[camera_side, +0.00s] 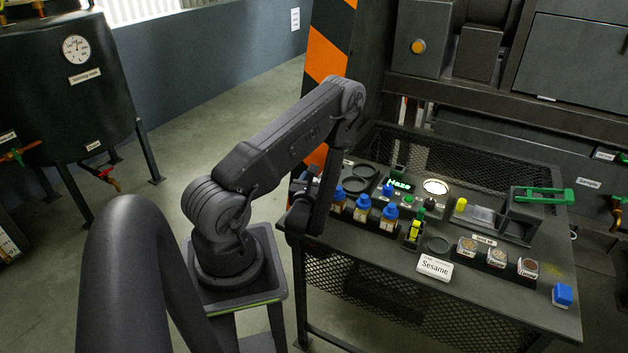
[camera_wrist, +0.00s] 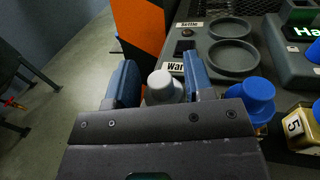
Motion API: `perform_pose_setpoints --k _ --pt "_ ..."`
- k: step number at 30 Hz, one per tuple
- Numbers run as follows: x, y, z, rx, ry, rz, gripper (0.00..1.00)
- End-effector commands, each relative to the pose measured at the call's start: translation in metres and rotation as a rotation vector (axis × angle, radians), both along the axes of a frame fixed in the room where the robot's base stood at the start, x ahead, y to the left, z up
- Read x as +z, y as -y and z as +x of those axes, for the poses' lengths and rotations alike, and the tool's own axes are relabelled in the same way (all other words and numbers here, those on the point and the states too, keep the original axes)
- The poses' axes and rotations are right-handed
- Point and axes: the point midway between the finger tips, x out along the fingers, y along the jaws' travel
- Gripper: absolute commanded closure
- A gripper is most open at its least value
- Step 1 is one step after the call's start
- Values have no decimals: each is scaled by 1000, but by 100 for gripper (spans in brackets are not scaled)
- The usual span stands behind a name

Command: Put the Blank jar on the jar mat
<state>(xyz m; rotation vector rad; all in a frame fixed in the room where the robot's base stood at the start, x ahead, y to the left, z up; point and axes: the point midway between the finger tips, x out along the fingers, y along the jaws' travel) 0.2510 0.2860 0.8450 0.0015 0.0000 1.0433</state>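A jar with a pale grey-white cap (camera_wrist: 162,85) stands between the two blue fingers of my gripper (camera_wrist: 160,66) in the wrist view. Its label is hidden, so I cannot read whether it is the Blank jar. The fingers are well apart, one on each side of the jar; whether they touch it I cannot tell. In the side view my gripper is at the left end of the table, and this jar is hidden there.

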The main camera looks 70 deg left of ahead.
Motion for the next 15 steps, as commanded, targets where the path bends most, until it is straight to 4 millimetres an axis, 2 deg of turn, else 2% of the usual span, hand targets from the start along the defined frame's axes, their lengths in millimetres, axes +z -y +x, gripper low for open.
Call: perform_pose_setpoints --k 1,6,15 --pt "0 0 0 0 0 0 47" --pt "0 0 0 0 0 0 32" --pt "4 0 0 -1 1 1 32"
